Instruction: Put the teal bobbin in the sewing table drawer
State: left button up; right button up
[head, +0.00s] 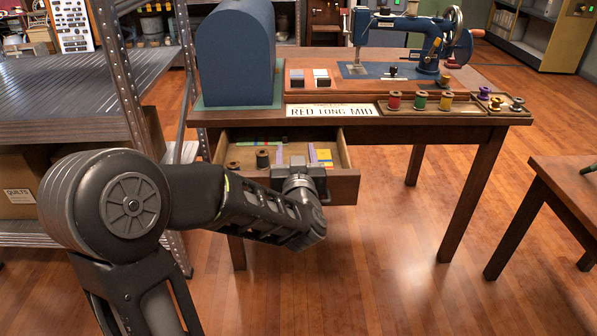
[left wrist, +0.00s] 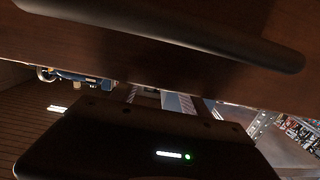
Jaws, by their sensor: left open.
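The sewing table drawer (head: 345,187) stands pulled out below the tabletop, on its left side. Inside it are a dark spool (head: 262,158) and small coloured pieces. I cannot make out a clearly teal bobbin in the drawer or elsewhere. My left gripper (head: 299,172) is at the drawer's front, overlapping its front panel. It is open, with no object seen in it; its fingertips are hard to make out. In the left wrist view a dark bar-like handle (left wrist: 190,32) crosses close in front of brown wood. My right gripper is not in view.
The sewing table (head: 470,120) carries a blue case (head: 235,55), a blue sewing machine (head: 405,35) and a spool tray (head: 440,106) with red, green and yellow spools. More small spools stand at its right end. A metal shelf (head: 75,95) stands left; another table (head: 570,185) right.

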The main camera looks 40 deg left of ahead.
pick_arm(q)
jog(key=p+v, duration=0.1)
jog(key=v, duration=0.4)
jog(key=shift+d+r, duration=0.15)
jog(key=shift+d, duration=0.05)
jog(key=b+v, duration=0.6)
jog(key=b, duration=0.3)
jog(key=shift+s, duration=0.35)
jog(key=shift+d, duration=0.1)
